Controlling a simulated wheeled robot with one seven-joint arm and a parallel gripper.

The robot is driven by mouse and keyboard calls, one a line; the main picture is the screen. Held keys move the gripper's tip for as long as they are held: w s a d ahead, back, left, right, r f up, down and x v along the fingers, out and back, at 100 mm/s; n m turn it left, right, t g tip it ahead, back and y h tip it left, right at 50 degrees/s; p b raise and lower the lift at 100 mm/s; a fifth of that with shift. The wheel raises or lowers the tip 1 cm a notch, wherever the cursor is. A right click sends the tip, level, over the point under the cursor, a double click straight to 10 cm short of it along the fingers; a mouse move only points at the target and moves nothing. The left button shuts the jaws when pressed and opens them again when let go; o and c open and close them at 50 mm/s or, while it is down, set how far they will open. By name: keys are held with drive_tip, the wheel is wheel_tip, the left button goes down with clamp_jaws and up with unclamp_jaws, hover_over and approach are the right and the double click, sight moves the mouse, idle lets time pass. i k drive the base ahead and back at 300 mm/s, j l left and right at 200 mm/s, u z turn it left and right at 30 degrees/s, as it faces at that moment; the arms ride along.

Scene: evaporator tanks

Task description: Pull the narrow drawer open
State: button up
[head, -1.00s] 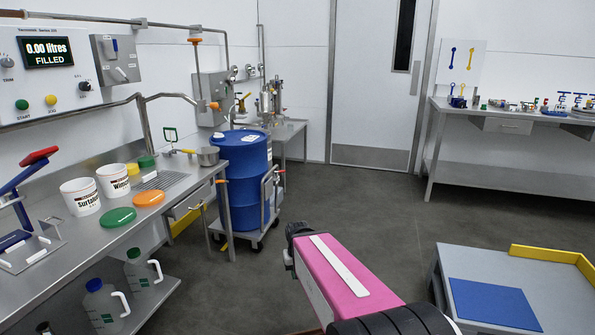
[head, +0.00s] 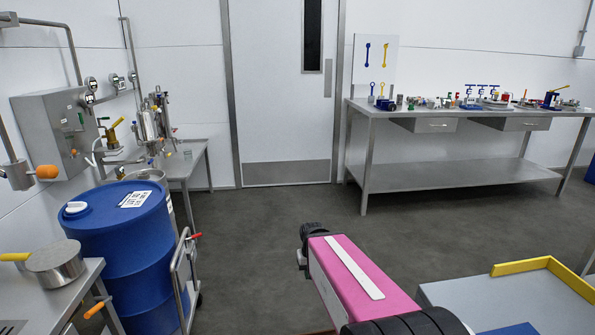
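Two closed-looking grey drawers hang under the top of the long steel bench (head: 372,112) at the back right. The left drawer (head: 436,126) shows a small handle on its front. My gripper itself does not show.
A blue drum (head: 125,250) on a trolley (head: 183,275) stands at the left, beside a steel table with a pot (head: 56,265). A low grey table with a yellow edge (head: 545,270) is at the lower right. Floor (head: 270,215) lies clear between me and the bench.

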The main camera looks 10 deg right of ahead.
sight(426, 125)
drive_tip(key=i+z, duration=0.2)
drive_tip(key=i, duration=0.4)
drive_tip(key=i+z, duration=0.15)
drive_tip(key=i, duration=0.45)
drive_tip(key=i+j+z, duration=0.2)
drive_tip(key=i, duration=0.35)
